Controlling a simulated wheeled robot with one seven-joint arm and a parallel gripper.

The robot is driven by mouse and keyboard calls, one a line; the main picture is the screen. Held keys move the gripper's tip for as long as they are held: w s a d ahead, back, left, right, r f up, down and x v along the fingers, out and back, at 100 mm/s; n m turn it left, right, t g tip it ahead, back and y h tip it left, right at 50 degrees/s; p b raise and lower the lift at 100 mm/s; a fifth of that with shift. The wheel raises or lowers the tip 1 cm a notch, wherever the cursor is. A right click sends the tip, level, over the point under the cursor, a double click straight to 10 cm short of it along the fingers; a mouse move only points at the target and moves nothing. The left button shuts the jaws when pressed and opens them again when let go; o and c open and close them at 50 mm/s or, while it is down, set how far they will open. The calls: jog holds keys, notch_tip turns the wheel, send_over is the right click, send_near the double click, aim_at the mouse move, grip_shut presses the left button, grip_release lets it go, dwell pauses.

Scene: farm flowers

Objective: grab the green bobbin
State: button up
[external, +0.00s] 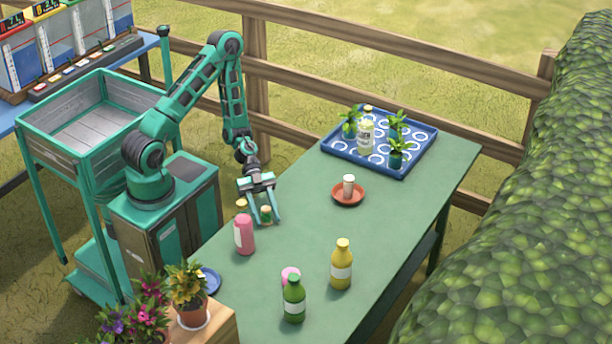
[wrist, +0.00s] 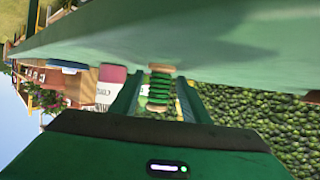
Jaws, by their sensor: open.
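The green bobbin (external: 266,215), a green-wound spool with pale wooden ends, stands on the green table near its left edge. In the wrist view the bobbin (wrist: 159,90) shows upright between my two fingers, with a gap visible on either side. My gripper (external: 265,221) is open and low over the table, its fingers straddling the bobbin. The wrist view shows the table overhead, as if upside down. I cannot tell whether either finger touches the bobbin.
A pink bottle (external: 244,235) stands close to the gripper, with a small tan-topped item (external: 241,205) behind it. A terracotta saucer (external: 348,197) holds a pale spool. A blue tray (external: 350,158) with plants is at the back. Yellow (external: 342,266) and green (external: 294,300) bottles stand in front.

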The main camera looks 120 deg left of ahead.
jog(key=shift+w+d+f, duration=0.1)
jog(key=shift+w+d, duration=0.05)
jog(key=shift+w, duration=0.1)
grip_shut()
